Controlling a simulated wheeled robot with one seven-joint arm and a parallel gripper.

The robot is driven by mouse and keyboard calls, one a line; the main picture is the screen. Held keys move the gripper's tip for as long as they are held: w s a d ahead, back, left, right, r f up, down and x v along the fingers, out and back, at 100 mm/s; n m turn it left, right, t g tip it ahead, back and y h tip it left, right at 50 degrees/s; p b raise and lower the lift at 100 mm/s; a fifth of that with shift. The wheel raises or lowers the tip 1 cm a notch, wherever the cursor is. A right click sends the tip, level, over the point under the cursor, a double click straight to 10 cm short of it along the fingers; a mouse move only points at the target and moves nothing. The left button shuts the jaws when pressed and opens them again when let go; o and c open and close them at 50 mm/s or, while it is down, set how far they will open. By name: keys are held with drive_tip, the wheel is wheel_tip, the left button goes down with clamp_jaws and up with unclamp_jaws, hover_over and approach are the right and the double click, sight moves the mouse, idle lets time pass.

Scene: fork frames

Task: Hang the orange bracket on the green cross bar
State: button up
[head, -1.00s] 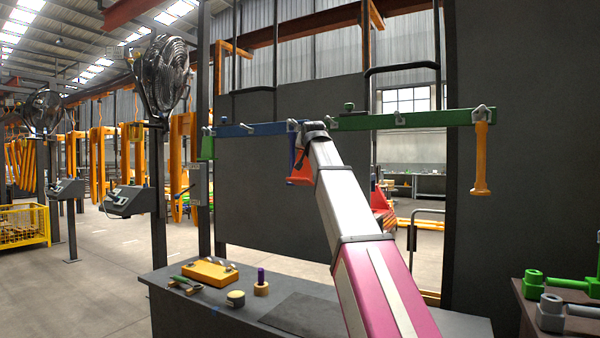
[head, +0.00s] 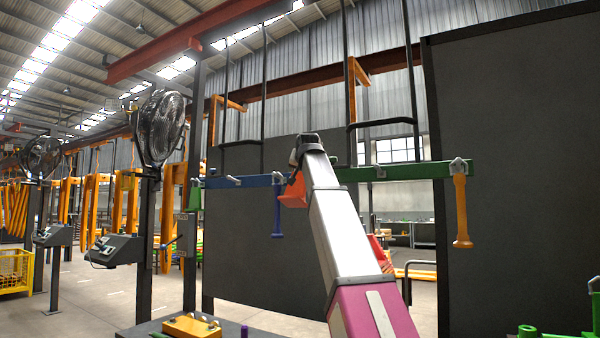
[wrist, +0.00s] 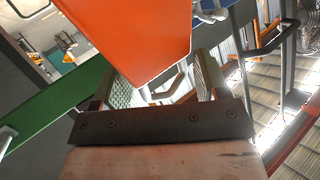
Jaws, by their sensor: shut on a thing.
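The orange bracket (head: 293,191) is in my gripper, just left of my arm's end in the head view. It fills the upper middle of the wrist view (wrist: 135,35). My gripper (wrist: 165,82) is shut on it; the fingers show either side of its lower part. In the head view the arm's end hides the jaws. The green cross bar (head: 415,172) runs right from behind my arm, with a peg near its left part and a hook at its right end. It crosses the left of the wrist view (wrist: 55,108). The bracket appears apart from it; depth is unclear.
A blue bar (head: 240,181) lies left of my arm, with a blue hanging piece (head: 277,212) close to the bracket. An orange piece (head: 461,212) hangs at the green bar's right end. Dark panels (head: 515,190) stand behind. A bench with a yellow block (head: 192,327) is below.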

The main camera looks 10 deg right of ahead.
drive_tip(key=w+d+f, duration=0.1)
drive_tip(key=w+d, duration=0.4)
drive_tip(key=w, duration=0.3)
drive_tip(key=shift+d+f, duration=0.4)
idle(1.0)
idle(0.5)
